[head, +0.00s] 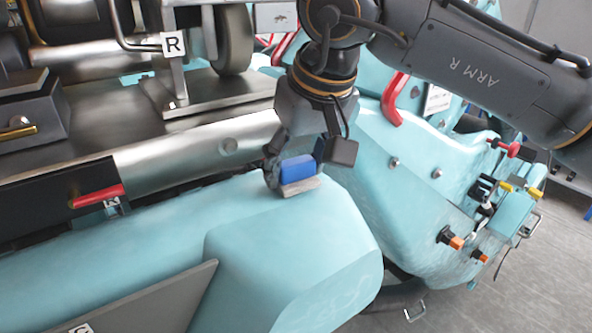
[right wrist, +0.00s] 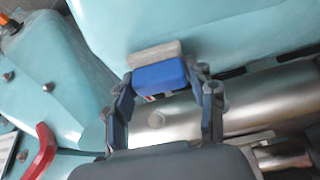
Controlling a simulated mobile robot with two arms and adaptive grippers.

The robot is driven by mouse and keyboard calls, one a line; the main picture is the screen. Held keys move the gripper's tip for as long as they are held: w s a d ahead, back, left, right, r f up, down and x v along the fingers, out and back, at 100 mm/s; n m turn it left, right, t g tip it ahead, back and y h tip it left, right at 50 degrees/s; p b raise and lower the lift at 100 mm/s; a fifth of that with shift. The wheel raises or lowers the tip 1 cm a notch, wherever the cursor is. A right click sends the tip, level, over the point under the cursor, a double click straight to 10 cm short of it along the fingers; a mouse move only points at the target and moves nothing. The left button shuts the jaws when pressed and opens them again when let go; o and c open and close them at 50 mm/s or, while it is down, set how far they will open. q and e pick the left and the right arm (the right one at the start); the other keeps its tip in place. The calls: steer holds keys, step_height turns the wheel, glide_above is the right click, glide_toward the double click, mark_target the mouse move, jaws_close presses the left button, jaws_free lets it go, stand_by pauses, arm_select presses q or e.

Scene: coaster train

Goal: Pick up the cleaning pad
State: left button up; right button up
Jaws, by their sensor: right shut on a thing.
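The cleaning pad has a blue block (head: 297,168) on top and a grey-beige layer (head: 300,186) beneath it. It is at the turquoise body of the train, near its upper edge; I cannot tell whether it touches the surface. My right gripper (head: 290,174) comes down from above and is shut on the pad. In the right wrist view the blue block (right wrist: 160,77) sits between the two fingertips (right wrist: 163,80), with the grey layer (right wrist: 156,54) on its far side. My left gripper is not in view.
The turquoise body (head: 290,245) spreads below and around the pad. A silver tube (head: 220,145) runs behind it. A red handle (head: 395,98) stands right of the gripper, and a red lever (head: 98,196) is at the left. Several small knobs (head: 450,237) stick out at the right.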

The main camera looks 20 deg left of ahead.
steer(key=shift+r, duration=0.1)
steer(key=shift+r+b, duration=0.25)
steer(key=shift+b, duration=0.1)
step_height(320, 180, up, 2)
steer(key=shift+w+r+b, duration=0.1)
steer(key=shift+b, duration=0.5)
steer(key=s+d+r+b, duration=0.4)
steer(key=s+d+r, duration=0.3)
steer(key=s+r, duration=0.3)
steer(key=shift+s, duration=1.2)
